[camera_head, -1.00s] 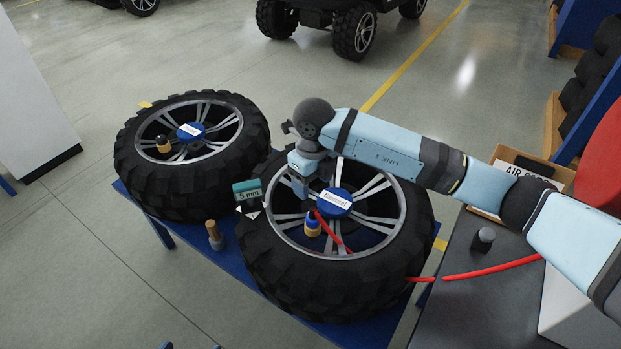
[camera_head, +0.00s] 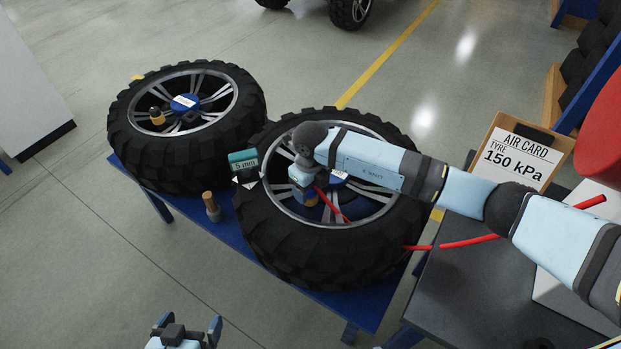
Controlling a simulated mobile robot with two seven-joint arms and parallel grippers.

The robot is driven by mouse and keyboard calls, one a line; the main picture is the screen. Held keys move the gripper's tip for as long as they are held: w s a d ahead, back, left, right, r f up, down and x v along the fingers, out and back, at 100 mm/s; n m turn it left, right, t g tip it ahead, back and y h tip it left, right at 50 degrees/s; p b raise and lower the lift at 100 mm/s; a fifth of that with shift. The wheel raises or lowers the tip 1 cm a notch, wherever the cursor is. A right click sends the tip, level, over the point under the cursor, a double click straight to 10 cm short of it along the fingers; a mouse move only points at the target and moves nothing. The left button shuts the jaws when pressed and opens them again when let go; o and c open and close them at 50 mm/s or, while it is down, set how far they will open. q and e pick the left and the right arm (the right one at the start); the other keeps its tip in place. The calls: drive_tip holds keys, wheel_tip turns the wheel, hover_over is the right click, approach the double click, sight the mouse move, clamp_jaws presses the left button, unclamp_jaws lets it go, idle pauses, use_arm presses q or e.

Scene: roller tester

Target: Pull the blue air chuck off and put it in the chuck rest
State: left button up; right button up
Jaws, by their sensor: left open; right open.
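The blue air chuck is on the valve in the near wheel (camera_head: 262,222). My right gripper (camera_head: 305,192) is over it and hides most of it; only the brass-coloured lower part (camera_head: 311,201) shows, by the fingers. The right gripper is open, pointing down at the chuck; I cannot tell whether the fingers touch it. A red hose (camera_head: 333,206) runs from the chuck across the wheel to the right. My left gripper (camera_head: 187,325) is open and empty at the bottom left, over the floor. I cannot make out the chuck rest; my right arm covers part of the bench.
A teal 5 mm gauge (camera_head: 243,161) and a wooden-topped peg (camera_head: 211,207) are nearby. The dark bench (camera_head: 480,295) at the right has an air card reading 150 kPa (camera_head: 515,155).

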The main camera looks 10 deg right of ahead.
drive_tip(key=shift+f, duration=0.1)
clamp_jaws()
idle(0.4)
drive_tip(key=shift+r+p, duration=0.45)
drive_tip(key=shift+r, duration=0.25)
drive_tip(key=c, duration=0.7)
unclamp_jaws()
clamp_jaws()
drive_tip(key=shift+r+p, duration=0.95)
drive_tip(key=shift+r, duration=0.55)
